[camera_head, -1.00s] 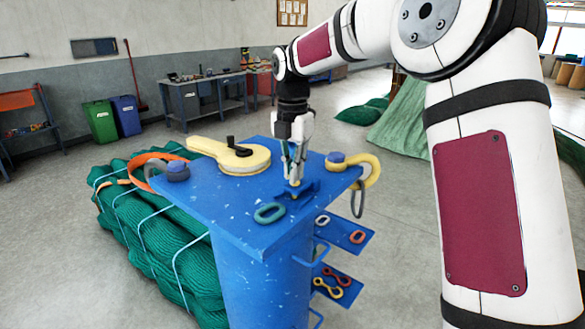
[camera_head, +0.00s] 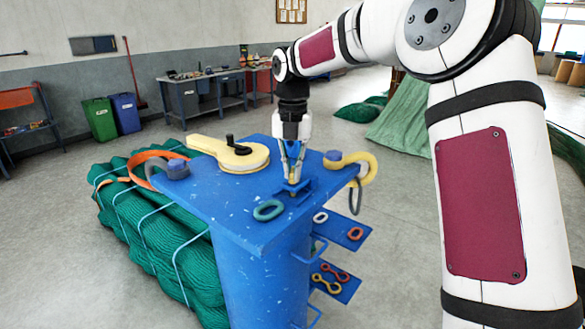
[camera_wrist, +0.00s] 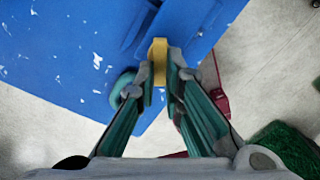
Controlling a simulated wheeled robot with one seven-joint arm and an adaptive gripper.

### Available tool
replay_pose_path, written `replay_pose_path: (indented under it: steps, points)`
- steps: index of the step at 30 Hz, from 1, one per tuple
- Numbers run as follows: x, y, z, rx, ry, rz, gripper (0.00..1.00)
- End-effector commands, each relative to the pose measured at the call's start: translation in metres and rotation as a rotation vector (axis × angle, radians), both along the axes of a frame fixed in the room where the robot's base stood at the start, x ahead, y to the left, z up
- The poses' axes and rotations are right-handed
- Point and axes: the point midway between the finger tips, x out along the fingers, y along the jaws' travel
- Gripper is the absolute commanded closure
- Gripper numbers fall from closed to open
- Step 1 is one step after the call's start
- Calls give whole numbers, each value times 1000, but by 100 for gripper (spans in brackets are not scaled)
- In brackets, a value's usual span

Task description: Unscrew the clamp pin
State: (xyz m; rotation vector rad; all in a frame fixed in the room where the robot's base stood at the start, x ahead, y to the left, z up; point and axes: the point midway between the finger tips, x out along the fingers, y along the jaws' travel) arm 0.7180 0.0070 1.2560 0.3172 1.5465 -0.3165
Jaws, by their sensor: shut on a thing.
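The clamp pin shows in the wrist view as a yellow head (camera_wrist: 158,62) between my fingertips. In the head view its yellow part (camera_head: 293,179) sits low between the fingers, at the blue clamp bracket (camera_head: 302,191) on the blue table top (camera_head: 225,205). My gripper (camera_head: 292,174) points straight down from above and is shut on the pin head. It also shows in the wrist view (camera_wrist: 160,72). The pin's lower part is hidden.
A green ring (camera_head: 268,210) lies just left of the clamp. A yellow hook (camera_head: 355,165) is to the right, and a cream lever-like piece (camera_head: 230,152) lies behind left. Side shelves (camera_head: 345,236) hold rings and links. A green net bundle (camera_head: 140,220) lies left.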

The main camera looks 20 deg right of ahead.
Motion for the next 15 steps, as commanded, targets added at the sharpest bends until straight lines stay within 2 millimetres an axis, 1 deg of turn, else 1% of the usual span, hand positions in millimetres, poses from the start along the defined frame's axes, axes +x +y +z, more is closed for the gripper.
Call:
replay_pose_path:
  steps: [1,8,9,11,12,15]
  points:
    - [-2,0,-5,0,14,3,100]
    - [-2,0,-5,0,14,2,100]
    - [-2,0,-5,0,14,2,86]
    - [-2,0,-4,0,12,2,73]
    - [-2,0,-4,-1,11,2,71]
    - [-1,0,-3,-1,9,1,71]
